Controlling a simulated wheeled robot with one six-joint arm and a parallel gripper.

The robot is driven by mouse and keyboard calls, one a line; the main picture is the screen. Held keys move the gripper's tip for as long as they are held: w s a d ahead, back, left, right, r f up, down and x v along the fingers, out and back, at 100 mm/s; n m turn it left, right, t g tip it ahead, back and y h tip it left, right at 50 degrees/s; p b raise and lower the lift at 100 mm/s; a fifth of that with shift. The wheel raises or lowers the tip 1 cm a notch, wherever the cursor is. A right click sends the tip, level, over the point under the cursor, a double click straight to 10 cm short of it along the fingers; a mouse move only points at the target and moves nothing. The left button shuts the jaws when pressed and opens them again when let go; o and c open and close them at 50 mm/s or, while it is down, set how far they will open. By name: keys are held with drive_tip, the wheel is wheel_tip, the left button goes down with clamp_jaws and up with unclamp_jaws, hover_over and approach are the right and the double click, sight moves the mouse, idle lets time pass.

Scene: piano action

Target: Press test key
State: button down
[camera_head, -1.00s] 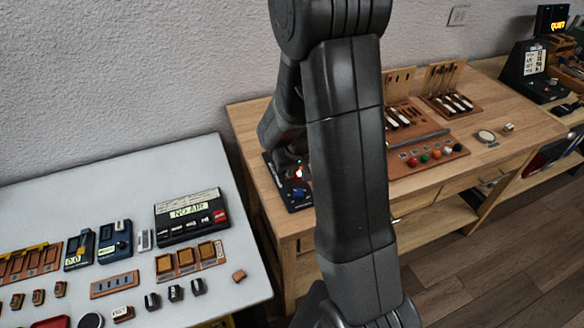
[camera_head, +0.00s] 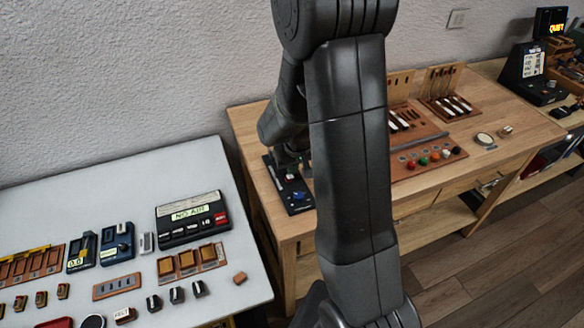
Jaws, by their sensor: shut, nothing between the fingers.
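A dark panel (camera_head: 297,207) lies at the left end of the wooden bench, partly hidden by my arm. It carries a blue knob (camera_head: 298,195) and a small pale and reddish part (camera_head: 290,177) just under my gripper. I cannot tell which part is the test key. My gripper (camera_head: 289,170) points down over the panel, shut and empty. Whether its tips touch the panel is too small to tell.
The wooden bench (camera_head: 525,125) also holds a row of coloured knobs (camera_head: 434,157) and wooden racks. A grey table (camera_head: 130,173) at left holds a "NO AIR" box (camera_head: 192,217) and small parts. A display at far right (camera_head: 552,22) reads "QUIET".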

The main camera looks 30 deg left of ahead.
drive_tip(key=v, duration=1.3)
drive_tip(key=shift+w+a+r, duration=0.2)
drive_tip(key=shift+a+r, duration=0.05)
drive_tip(key=shift+r, duration=0.05)
drive_tip(key=x, duration=1.2)
drive_tip(key=shift+s+f, duration=0.15)
drive_tip(key=shift+f, duration=0.15)
drive_tip(key=shift+d+f, duration=0.1)
drive_tip(key=shift+f, duration=0.4)
drive_tip(key=shift+d+r, duration=0.1)
drive_tip(key=shift+d, duration=0.05)
